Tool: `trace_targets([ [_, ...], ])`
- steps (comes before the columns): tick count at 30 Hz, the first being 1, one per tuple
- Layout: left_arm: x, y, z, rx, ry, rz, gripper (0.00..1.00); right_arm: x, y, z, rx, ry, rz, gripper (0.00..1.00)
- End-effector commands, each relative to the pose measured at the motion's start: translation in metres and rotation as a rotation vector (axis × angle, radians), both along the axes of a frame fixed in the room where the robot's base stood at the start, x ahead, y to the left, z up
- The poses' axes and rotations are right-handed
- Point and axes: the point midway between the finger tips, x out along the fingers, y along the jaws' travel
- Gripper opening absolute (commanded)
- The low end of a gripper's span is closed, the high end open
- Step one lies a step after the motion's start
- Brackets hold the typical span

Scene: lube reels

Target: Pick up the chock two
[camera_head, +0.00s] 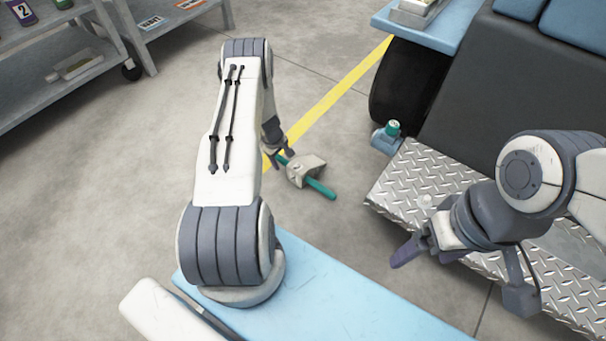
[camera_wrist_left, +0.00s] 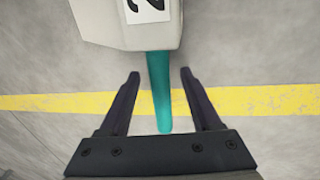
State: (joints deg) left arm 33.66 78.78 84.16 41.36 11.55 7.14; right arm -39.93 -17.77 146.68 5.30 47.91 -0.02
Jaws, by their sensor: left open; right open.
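The chock two is a pale beige block (camera_head: 307,170) with a teal bar handle (camera_head: 320,188), out on the floor in the head view. In the left wrist view its body (camera_wrist_left: 125,22) is at the top, with a white label showing a 2, partly cut off. Its teal handle (camera_wrist_left: 159,85) points down between my fingers. My left gripper (camera_head: 279,157) is open at the handle's near end, one finger on each side with gaps, not closed on it.
A vehicle with a dark wheel (camera_head: 405,85) and a diamond-plate step (camera_head: 420,170) stands at the right. A small teal-capped object (camera_head: 388,135) sits by the wheel. A grey shelf (camera_head: 60,85) is at the upper left.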

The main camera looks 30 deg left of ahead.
Motion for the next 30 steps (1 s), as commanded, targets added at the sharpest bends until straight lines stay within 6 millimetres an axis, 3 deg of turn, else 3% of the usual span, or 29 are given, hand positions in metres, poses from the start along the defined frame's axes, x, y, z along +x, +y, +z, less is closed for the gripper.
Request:
trace_targets([
  [1, 0.0009, -0.0004, -0.0096, 0.0, 0.0, 0.001, 0.65, 0.0, 0.0, -0.0077, 0.0, 0.0, 0.0, 0.88],
  [8, 0.0018, -0.0002, -0.0086, 0.0, 0.0, 0.001, 0.65, 0.0, 0.0, -0.006, 0.0, 0.0, 0.0, 0.88],
  [9, 0.0018, -0.0002, -0.0086, 0.0, 0.0, 0.001, 0.61, 0.0, 0.0, -0.006, 0.0, 0.0, 0.0, 0.88],
  [14, 0.0017, -0.0001, -0.0085, 0.0, 0.0, 0.001, 0.0, 0.0, 0.0, -0.006, 0.0, 0.0, 0.0, 0.88],
  [30, 0.0016, -0.0001, -0.0086, 0.0, 0.0, 0.001, 0.0, 0.0, 0.0, -0.006, 0.0, 0.0, 0.0, 0.88],
])
